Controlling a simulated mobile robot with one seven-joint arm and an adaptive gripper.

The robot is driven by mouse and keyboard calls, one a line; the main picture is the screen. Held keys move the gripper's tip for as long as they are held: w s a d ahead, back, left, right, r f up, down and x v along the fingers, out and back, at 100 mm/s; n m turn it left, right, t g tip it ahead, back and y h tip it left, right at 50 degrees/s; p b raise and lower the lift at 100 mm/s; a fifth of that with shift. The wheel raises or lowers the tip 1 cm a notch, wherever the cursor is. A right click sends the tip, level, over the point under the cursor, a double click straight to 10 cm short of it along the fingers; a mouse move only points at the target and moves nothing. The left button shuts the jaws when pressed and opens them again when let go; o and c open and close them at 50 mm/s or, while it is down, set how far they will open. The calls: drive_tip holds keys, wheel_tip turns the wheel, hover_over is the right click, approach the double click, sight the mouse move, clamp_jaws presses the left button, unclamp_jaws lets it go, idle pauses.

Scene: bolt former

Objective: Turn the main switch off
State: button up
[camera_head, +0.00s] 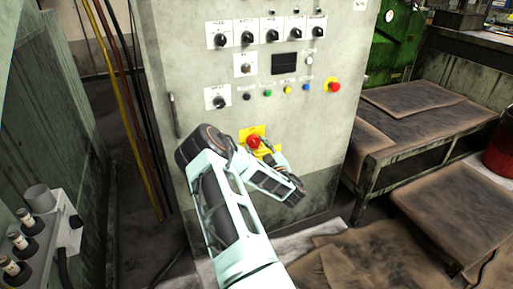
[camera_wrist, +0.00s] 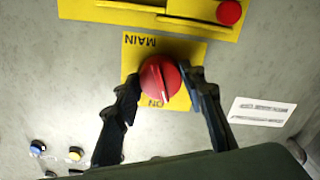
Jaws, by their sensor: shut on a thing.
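The main switch is a round red knob (camera_wrist: 160,77) on a yellow plate (camera_wrist: 139,58) marked MAIN and ON, both upside down in the wrist view. In the head view the red knob (camera_head: 253,141) sits low on the front of the grey control cabinet (camera_head: 270,195). My gripper (camera_wrist: 160,84) has one finger on each side of the knob and is shut on it. In the head view my arm reaches in from below, and the fingertips are hard to make out near the knob.
Black rotary switches (camera_head: 245,38) and coloured buttons (camera_head: 287,90) are above. A red emergency button (camera_head: 333,86) is to the right. A yellow panel with another red button (camera_wrist: 229,12) shows in the wrist view. A low bench (camera_head: 400,112) stands right of the cabinet.

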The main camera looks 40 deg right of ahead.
drive_tip(key=n+b, duration=0.1)
drive_tip(key=n, duration=0.2)
drive_tip(key=shift+f+n+b, duration=0.1)
drive_tip(key=shift+n+b, duration=0.25)
drive_tip(key=shift+n, duration=0.05)
drive_tip(key=n+b, duration=0.2)
drive_tip(key=n, duration=0.1)
drive_tip(key=shift+n, duration=0.3)
drive_tip(key=n+b, duration=0.2)
drive_tip(key=n, duration=0.2)
drive_tip(key=shift+d, duration=0.1)
drive_tip(key=shift+n+b, duration=0.45)
drive_tip(key=shift+n, duration=0.35)
drive_tip(key=shift+r, duration=0.2)
drive_tip(key=o, duration=1.2)
drive_tip(key=shift+c, duration=0.2)
drive_tip(key=shift+s, duration=0.15)
drive_tip(key=v, duration=1.1)
drive_tip(key=shift+s, duration=0.4)
